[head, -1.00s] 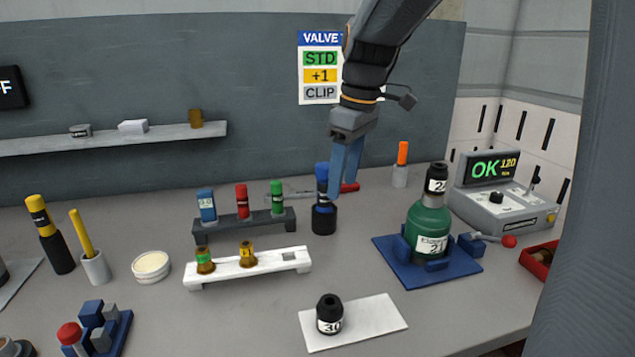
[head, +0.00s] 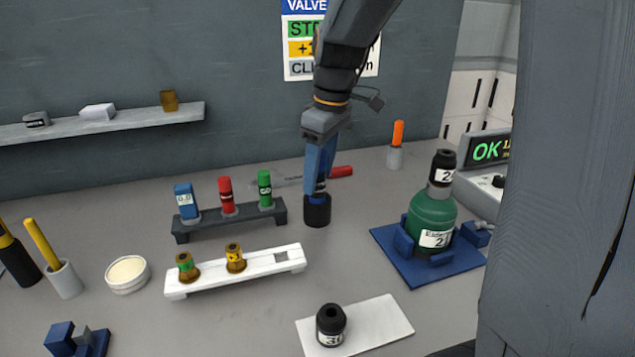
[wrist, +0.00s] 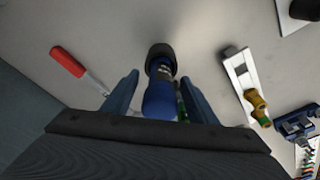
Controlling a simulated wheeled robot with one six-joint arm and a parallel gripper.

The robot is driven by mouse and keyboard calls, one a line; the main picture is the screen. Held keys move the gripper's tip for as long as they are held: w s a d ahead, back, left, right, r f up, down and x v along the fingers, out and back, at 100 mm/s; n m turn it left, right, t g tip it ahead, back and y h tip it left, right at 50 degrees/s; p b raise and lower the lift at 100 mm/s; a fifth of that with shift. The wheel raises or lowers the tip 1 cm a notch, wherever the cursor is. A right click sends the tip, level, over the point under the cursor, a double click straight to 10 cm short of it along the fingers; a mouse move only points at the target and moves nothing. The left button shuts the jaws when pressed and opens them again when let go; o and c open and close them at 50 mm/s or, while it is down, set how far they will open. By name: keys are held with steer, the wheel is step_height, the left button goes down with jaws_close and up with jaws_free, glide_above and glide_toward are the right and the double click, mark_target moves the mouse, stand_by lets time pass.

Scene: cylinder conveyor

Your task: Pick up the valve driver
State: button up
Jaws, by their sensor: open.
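The valve driver, seemingly the blue-handled tool (wrist: 158,100), stands in a black round holder (head: 317,212) on the bench. In the head view my blue fingers mostly hide the tool above the holder. My gripper (head: 317,188) is open, pointing down with its fingers around the blue handle. In the wrist view the handle lies between the two spread fingers (wrist: 160,84), with visible gaps, and the black holder (wrist: 160,54) shows beyond it.
A dark rack (head: 245,220) with blue, red and green pieces stands close left. A red-handled tool (head: 341,171) lies just behind. A white rack (head: 208,282) is front left, and a green bottle (head: 432,211) stands on a blue base (head: 392,248) at right.

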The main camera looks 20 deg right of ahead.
steer(key=shift+w+a+f, duration=0.1)
steer(key=shift+a+f, duration=0.05)
steer(key=shift+f, duration=1.05)
steer(key=shift+r, duration=0.1)
jaws_close()
